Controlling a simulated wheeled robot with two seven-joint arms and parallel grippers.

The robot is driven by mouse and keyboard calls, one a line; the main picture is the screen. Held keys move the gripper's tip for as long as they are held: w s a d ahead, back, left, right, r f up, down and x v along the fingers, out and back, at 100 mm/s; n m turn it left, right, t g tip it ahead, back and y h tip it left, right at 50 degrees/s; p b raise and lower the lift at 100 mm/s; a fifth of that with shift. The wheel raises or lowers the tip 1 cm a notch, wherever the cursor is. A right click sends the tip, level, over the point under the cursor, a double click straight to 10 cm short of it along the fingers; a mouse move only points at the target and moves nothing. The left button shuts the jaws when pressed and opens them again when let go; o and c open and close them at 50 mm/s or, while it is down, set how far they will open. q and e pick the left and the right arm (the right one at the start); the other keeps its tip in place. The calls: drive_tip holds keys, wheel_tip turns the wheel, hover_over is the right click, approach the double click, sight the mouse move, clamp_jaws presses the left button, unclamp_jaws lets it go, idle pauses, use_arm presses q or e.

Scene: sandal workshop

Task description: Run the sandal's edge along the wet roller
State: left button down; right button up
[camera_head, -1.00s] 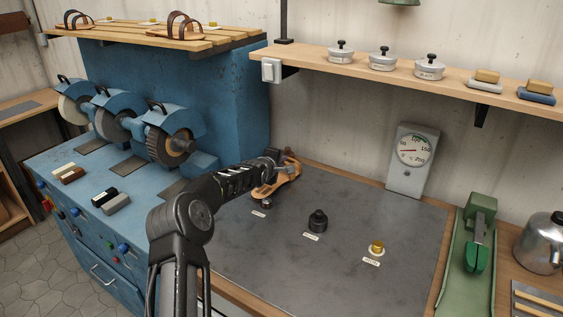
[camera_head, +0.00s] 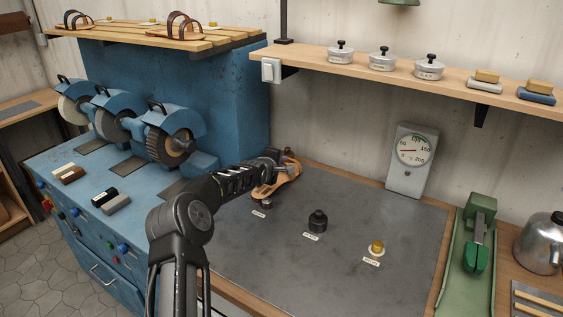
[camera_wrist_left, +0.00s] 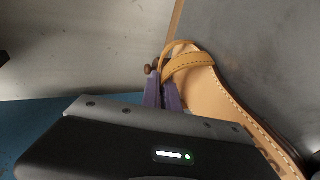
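The tan sandal (camera_head: 284,182) is held over the back left of the grey bench plate (camera_head: 340,262). Its stitched sole and strap (camera_wrist_left: 188,62) show close up in the left wrist view. My left gripper (camera_head: 281,160) is at one end of the sandal. Its purple fingers (camera_wrist_left: 164,93) are close together at the strap and look shut on the sandal. A small dark roller (camera_head: 267,202) on the plate, with a label in front, is just below the sandal and partly hidden. I cannot tell whether they touch. My right gripper is out of view.
A black knobbed piece (camera_head: 318,221) and a yellow-topped piece (camera_head: 376,248) stand on the plate to the right. A dial gauge (camera_head: 411,160) is behind. Blue grinding wheels (camera_head: 168,140) are at the left. A green tool (camera_head: 476,240) and kettle (camera_head: 541,244) are at the right.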

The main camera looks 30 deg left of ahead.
use_arm(q)
drive_tip(key=shift+a+r, duration=0.1)
drive_tip(key=shift+a, duration=0.75)
drive_tip(key=shift+r+p, duration=1.6)
drive_tip(key=shift+r, duration=2.95)
drive_tip(key=shift+f, duration=0.1)
